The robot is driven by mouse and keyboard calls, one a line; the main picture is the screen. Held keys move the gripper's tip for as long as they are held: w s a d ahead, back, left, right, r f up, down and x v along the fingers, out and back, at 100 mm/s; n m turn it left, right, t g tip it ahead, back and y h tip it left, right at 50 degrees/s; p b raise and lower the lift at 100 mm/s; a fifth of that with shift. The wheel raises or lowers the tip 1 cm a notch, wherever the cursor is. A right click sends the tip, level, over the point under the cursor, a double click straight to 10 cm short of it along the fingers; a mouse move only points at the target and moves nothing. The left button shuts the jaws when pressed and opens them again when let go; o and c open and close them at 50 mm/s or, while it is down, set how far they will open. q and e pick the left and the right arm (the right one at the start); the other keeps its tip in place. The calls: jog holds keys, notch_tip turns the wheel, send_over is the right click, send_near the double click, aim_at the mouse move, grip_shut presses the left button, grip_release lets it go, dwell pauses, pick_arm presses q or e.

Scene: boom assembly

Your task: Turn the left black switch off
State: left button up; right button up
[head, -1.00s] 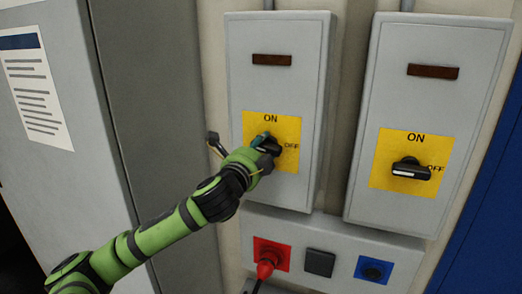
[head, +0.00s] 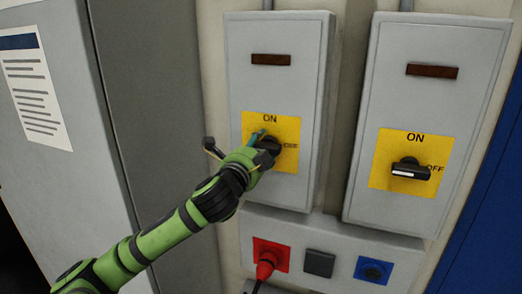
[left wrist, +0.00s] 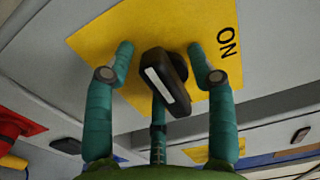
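The left black switch (head: 268,143) sits on a yellow plate (head: 289,128) marked ON and OFF on the left grey box. My left gripper (head: 262,147) is in front of it and hides part of it. In the left wrist view, the black handle (left wrist: 166,82) with a white stripe stands between two teal fingers, with a third finger below. The left gripper (left wrist: 161,53) is open around the handle, with gaps visible on both sides. The handle lies at a slant in that view. My right gripper is not in view.
A second black switch (head: 410,168) is on the right grey box (head: 440,105). Below are a red socket with a plug (head: 268,260), a dark square cover (head: 319,263) and a blue socket (head: 373,270). A grey cabinet (head: 150,110) stands at the left.

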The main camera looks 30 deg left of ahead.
pick_arm(q)
jog(key=shift+s+f, duration=0.1)
jog(key=shift+s+d, duration=0.1)
jog(key=shift+s, duration=0.1)
jog(key=v, duration=0.7)
dwell(0.4)
